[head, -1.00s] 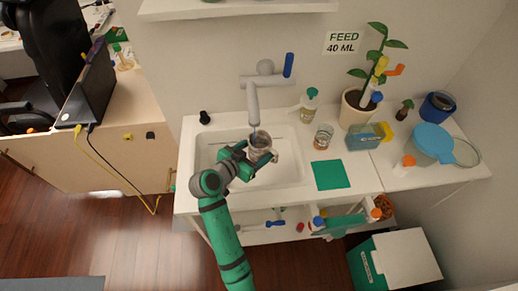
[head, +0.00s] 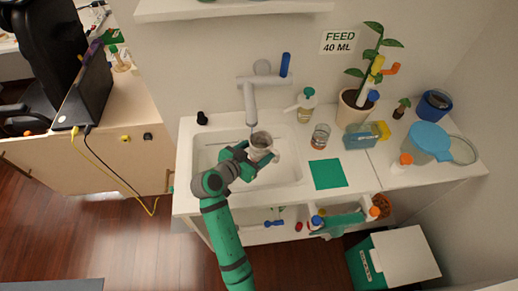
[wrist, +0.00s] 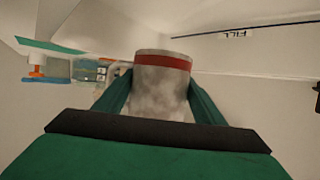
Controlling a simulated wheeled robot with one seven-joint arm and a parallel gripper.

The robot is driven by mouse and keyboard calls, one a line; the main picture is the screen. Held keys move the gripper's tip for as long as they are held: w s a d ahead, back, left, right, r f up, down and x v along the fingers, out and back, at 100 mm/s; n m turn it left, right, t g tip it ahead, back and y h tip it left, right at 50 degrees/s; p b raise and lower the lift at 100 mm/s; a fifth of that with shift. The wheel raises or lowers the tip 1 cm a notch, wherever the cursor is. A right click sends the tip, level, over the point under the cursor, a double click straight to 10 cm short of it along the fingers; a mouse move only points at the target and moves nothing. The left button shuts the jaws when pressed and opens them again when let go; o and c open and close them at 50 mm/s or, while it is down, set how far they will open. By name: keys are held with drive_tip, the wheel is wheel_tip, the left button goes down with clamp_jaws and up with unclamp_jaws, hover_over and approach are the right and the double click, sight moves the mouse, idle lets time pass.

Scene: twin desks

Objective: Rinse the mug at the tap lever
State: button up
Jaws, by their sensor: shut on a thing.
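The mug (head: 261,147) is held over the white sink basin (head: 207,158), just below and slightly right of the tap's spout. In the wrist view the mug (wrist: 161,88) has grey, blotchy sides and a red band near its far end. My gripper (head: 254,158) is shut on it, with one green finger on each side in the wrist view (wrist: 160,100). The grey tap (head: 250,97) is on the wall, and its blue lever (head: 286,65) stands upright at the right end. I cannot make out a clear water stream.
A soap bottle (head: 305,106), an amber glass (head: 320,137) and a green mat (head: 328,174) are right of the basin. A potted plant (head: 352,112) and a blue-lidded jug (head: 430,143) stand farther right. A black stopper (head: 202,118) sits at the back left.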

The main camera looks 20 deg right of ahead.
drive_tip(key=shift+w+a, duration=0.15)
drive_tip(key=shift+a, duration=0.35)
drive_tip(key=shift+d, duration=0.2)
drive_tip(key=shift+d, duration=0.35)
drive_tip(key=shift+a, duration=0.1)
drive_tip(key=shift+s, duration=0.5)
drive_tip(key=s+a, duration=0.2)
drive_tip(key=s, duration=0.4)
drive_tip(key=shift+s, duration=0.35)
drive_tip(key=shift+a, duration=0.1)
